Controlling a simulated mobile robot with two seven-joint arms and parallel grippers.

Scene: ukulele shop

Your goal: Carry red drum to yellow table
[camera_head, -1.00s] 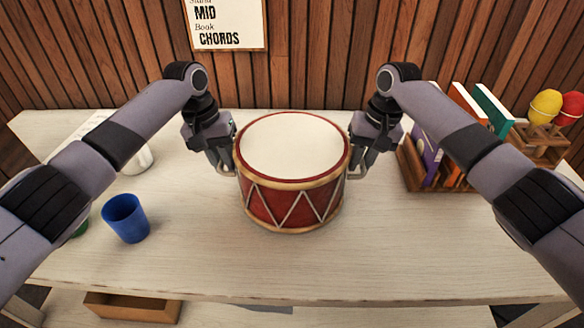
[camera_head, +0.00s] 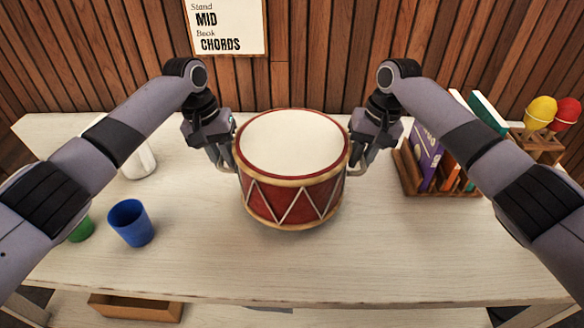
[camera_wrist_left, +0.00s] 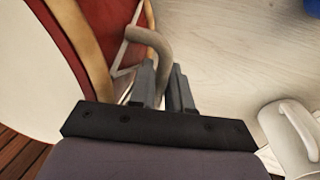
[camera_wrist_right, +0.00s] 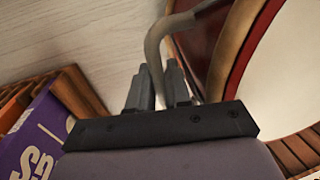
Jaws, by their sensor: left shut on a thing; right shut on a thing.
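The red drum (camera_head: 290,203) has a white top, tan rims and white zigzag cords. It is upright over the middle of a pale wooden table (camera_head: 220,268), and looks slightly raised above it. My left gripper (camera_head: 228,166) is shut on the drum's left handle, a bent metal bar that shows in the left wrist view (camera_wrist_left: 150,42). My right gripper (camera_head: 357,166) is shut on the right handle, which shows in the right wrist view (camera_wrist_right: 155,45). No yellow table is in view.
A blue cup (camera_head: 131,223), a green cup (camera_head: 82,230) and a white mug (camera_head: 139,162) stand at the left. A wooden book rack (camera_head: 440,188) and a stand with yellow and red maracas (camera_head: 541,112) are at the right. A wooden wall rises behind.

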